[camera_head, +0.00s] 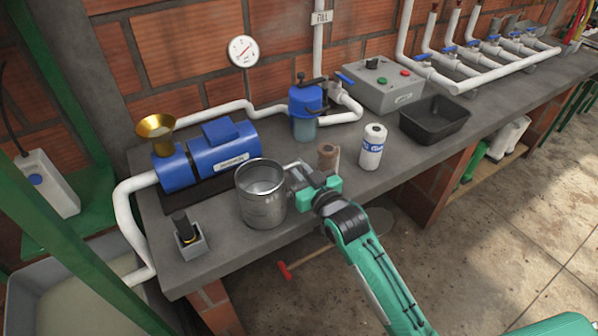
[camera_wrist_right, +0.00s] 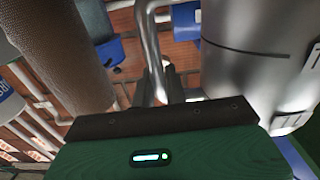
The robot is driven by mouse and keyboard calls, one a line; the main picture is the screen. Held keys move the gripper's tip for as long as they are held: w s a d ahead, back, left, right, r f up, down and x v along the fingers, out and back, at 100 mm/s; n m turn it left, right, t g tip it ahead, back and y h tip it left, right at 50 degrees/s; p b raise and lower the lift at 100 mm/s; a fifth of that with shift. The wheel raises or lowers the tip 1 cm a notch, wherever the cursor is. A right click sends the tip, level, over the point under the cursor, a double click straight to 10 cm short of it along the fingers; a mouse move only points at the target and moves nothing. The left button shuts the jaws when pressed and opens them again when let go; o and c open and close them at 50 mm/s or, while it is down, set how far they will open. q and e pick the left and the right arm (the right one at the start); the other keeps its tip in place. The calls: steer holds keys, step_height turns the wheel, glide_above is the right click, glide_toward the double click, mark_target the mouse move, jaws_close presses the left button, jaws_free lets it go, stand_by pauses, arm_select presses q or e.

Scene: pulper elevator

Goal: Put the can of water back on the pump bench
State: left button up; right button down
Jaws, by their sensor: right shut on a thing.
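The can of water (camera_head: 262,208) is a ribbed metal can with water visible inside. It is upright over the front part of the pump bench (camera_head: 225,256), between the blue pump and the front edge. I cannot tell for sure whether its base touches the bench. My right gripper (camera_head: 297,176) is at the can's right side, shut on its handle. In the right wrist view the bent metal handle (camera_wrist_right: 150,45) runs between the fingers, with the can (camera_wrist_right: 250,60) at the right. My left gripper is not in view.
The blue pump (camera_head: 222,150) with a brass funnel (camera_head: 156,130) stands behind the can. A small block with a black knob (camera_head: 187,238) is at its left. A brown cylinder (camera_head: 328,157) and a white roll (camera_head: 372,147) stand right of the gripper. A black tray (camera_head: 435,120) lies farther right.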

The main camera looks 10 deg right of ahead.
steer(key=shift+f, duration=0.45)
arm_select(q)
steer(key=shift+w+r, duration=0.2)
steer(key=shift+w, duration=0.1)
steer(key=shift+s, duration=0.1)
arm_select(e)
steer(key=c, duration=1.4)
jaws_free()
steer(key=shift+f, duration=0.15)
steer(key=shift+c, duration=0.2)
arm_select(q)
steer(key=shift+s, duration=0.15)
